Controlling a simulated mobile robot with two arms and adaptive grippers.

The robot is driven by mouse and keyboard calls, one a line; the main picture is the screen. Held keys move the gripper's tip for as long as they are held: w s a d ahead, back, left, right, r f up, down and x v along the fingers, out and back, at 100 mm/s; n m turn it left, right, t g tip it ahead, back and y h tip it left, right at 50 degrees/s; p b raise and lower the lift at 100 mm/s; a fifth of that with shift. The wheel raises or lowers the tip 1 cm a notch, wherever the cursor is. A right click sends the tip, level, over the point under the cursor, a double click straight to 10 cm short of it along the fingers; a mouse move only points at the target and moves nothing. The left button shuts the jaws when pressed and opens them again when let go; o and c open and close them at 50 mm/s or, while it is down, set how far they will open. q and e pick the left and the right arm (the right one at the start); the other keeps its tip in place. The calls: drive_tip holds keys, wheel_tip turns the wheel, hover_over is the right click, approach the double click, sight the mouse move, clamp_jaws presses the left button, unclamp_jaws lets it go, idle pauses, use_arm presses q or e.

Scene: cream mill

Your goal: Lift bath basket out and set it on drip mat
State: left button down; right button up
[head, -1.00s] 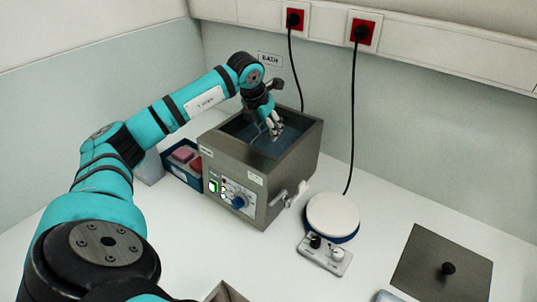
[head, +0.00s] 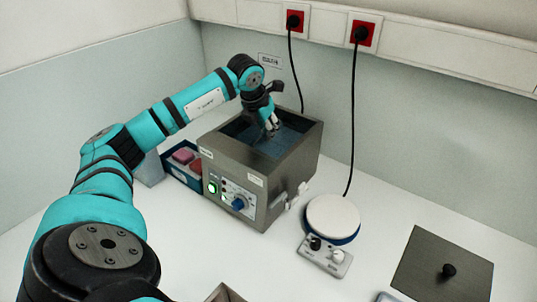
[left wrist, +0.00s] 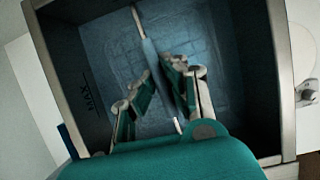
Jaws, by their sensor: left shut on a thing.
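The water bath (head: 233,160) is a grey metal box with an open top and a control panel on its front. My left gripper (head: 272,128) reaches down into it from above. In the left wrist view the gripper (left wrist: 158,85) is shut on the thin handle bar (left wrist: 138,22) of the bath basket. The basket's wire grid (left wrist: 190,42) shows faintly in the bluish water, inside the bath walls. Most of the basket is hidden in the head view. I cannot make out a drip mat. My right gripper is out of view.
A round white-topped stirrer (head: 332,216) stands right of the bath. A grey lid with a black knob (head: 425,262) lies farther right. A blue box (head: 178,174) with pink and red blocks sits left of the bath. Black cords hang behind.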

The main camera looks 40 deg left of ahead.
use_arm(q)
drive_tip(key=shift+r, duration=0.1)
drive_tip(key=shift+r, duration=0.35)
wheel_tip(320, 180, up, 20)
drive_tip(key=shift+f+p, duration=0.15)
drive_tip(key=shift+p, duration=0.15)
idle(0.4)
